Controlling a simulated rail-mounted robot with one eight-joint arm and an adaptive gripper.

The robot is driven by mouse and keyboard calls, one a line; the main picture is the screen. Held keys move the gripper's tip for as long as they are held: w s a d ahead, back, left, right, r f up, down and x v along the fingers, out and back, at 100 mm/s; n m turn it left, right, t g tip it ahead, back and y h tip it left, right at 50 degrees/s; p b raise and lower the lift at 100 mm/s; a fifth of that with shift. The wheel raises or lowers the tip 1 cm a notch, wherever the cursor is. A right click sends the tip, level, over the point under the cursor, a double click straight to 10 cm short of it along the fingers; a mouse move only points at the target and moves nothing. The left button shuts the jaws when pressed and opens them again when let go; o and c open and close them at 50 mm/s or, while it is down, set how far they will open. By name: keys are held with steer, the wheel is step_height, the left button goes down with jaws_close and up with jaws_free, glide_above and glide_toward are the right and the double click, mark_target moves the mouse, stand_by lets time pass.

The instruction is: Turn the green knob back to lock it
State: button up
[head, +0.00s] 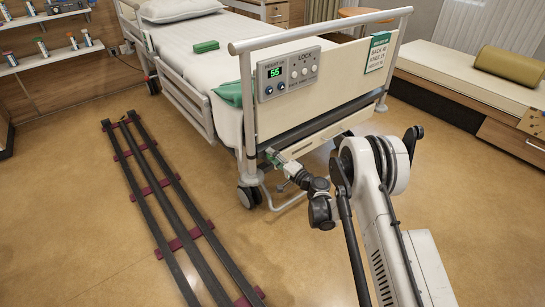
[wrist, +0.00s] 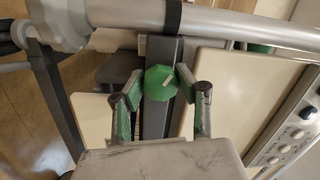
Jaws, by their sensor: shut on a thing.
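The green knob (wrist: 160,82) shows in the wrist view as a faceted green piece with a pale mark on its face, set against a dark grey bar. My gripper (wrist: 158,86) has its green-padded fingers on either side of the knob and is shut on it. In the head view, my gripper (head: 272,155) reaches to the lower foot end of the bed, just below the footboard. There I cannot tell the knob from the green finger pads.
The footboard (head: 345,85) carries a control panel (head: 288,73) reading 55 and a green-white sign (head: 378,52). A caster (head: 249,197) stands below. Dark rails with maroon crossbars (head: 150,190) lie on the floor at left. A bench (head: 470,85) stands at right.

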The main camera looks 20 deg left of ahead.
steer(key=m+t, duration=0.1)
steer(key=m, duration=1.2)
steer(key=shift+r+t, duration=0.1)
steer(key=shift+t, duration=0.3)
steer(key=o, duration=1.2)
steer(key=r+v, duration=0.1)
steer(key=v, duration=0.6)
steer(key=shift+s+d+f, duration=0.2)
steer(key=shift+f, duration=0.3)
